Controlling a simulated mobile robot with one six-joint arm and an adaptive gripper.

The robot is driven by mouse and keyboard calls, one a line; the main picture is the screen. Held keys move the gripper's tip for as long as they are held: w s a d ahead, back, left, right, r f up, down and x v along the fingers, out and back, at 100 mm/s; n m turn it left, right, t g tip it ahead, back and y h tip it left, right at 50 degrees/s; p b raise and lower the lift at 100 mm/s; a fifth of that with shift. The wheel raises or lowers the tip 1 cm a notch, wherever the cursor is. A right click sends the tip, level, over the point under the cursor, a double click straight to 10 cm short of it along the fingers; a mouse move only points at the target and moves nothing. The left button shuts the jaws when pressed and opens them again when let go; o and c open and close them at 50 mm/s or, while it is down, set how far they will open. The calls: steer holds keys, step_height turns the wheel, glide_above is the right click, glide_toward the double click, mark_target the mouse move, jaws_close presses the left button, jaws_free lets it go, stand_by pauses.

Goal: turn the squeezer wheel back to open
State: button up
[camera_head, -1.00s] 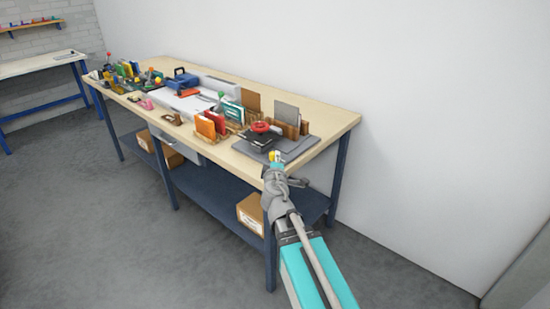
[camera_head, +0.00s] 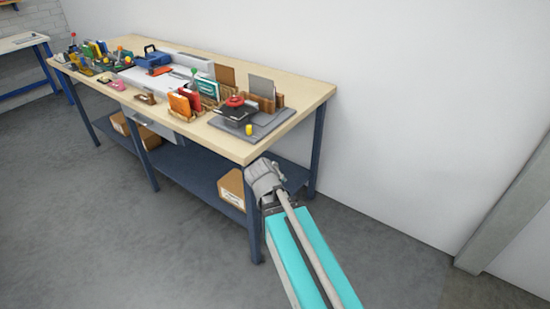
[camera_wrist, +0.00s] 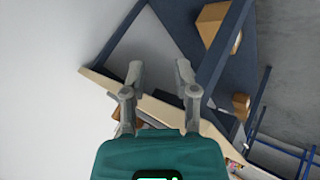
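The squeezer's red wheel (camera_head: 234,101) sits on top of a dark, low device (camera_head: 236,113) at the right end of the workbench. The device stands on a grey mat (camera_head: 270,127). My gripper, seen in the wrist view (camera_wrist: 160,75), is open, with two grey fingers apart and nothing between them. In the head view my grey wrist is in front of the bench's near right corner, below the top, and the fingers are hidden. The gripper is apart from the wheel. The wheel cannot be made out in the wrist view.
A small yellow cylinder (camera_head: 249,129) stands on the mat. Wooden holders with orange folders (camera_head: 179,103) and a grey panel (camera_head: 262,86) stand close to the device. A cardboard box (camera_head: 231,188) lies on the lower shelf. The floor right of the bench is clear.

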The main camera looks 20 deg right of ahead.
steer(key=s+a+f+m+g+y, duration=0.1)
steer(key=s+a+f+g+y, duration=0.1)
steer(key=s, duration=0.3)
steer(key=s+a+f+g+y, duration=0.2)
steer(key=s+a+g+y, duration=0.1)
steer(key=s+a+g, duration=0.1)
steer(key=shift+s+a+f+m, duration=0.25)
steer(key=shift+s+m, duration=0.15)
steer(key=shift+s, duration=0.2)
